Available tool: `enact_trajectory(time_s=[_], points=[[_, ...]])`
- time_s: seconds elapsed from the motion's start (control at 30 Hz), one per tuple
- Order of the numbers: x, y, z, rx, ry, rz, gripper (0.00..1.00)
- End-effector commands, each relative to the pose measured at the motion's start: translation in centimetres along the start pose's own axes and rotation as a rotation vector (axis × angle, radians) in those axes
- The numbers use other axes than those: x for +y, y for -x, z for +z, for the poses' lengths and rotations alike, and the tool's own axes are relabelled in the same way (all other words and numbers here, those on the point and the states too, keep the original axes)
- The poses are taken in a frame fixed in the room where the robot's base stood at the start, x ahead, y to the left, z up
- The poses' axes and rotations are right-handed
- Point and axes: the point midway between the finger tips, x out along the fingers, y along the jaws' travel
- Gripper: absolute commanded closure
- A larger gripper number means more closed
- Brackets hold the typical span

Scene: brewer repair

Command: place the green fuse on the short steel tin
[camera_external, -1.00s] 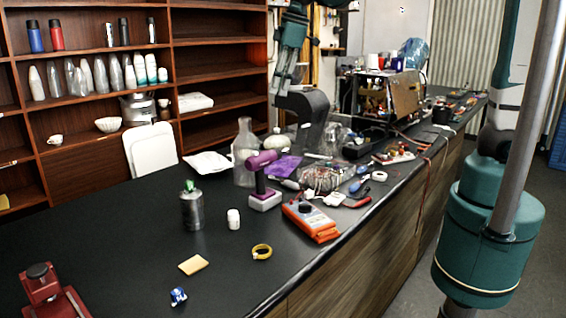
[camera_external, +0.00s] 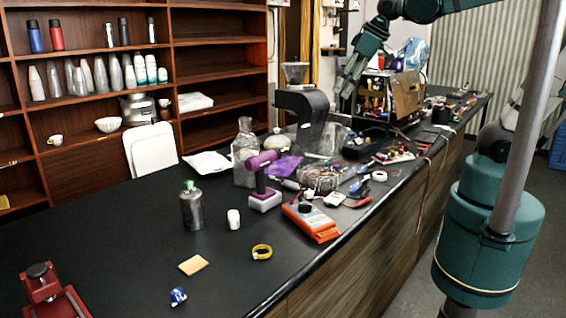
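A grey steel tin (camera_external: 191,212) stands upright on the black counter, left of the middle. A small green piece (camera_external: 189,186), which looks like the green fuse, rests on top of the tin. It is too small to tell exactly how it sits. My gripper (camera_external: 345,88) is in the air at the upper right, near the brewer machine and well away from the tin. Its fingers point down, and I see nothing held in them. They are too small and dark to tell whether they are open or shut.
A white jar (camera_external: 233,219), a purple tool (camera_external: 263,185), a glass bottle (camera_external: 245,153) and an orange meter (camera_external: 311,221) stand right of the tin. A yellow sponge (camera_external: 193,265), yellow tape (camera_external: 262,252) and a red device (camera_external: 50,292) are nearer.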

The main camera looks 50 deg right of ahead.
Motion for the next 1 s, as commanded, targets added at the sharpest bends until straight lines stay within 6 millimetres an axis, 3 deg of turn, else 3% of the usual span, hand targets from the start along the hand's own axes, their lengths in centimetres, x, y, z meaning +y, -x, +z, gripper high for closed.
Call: enact_trajectory(time_s=[0.3, 0.6, 0.8, 1.0], points=[[2.2, 0.4, 6.9, 0.060, -0.159, 0.048, 0.77], [3.5, 0.1, 12.2, 0.113, -0.288, 0.085, 0.77], [3.7, -0.2, 13.7, 0.129, -0.325, 0.095, 0.77], [3.8, -0.2, 13.9, 0.131, -0.331, 0.097, 0.77]])
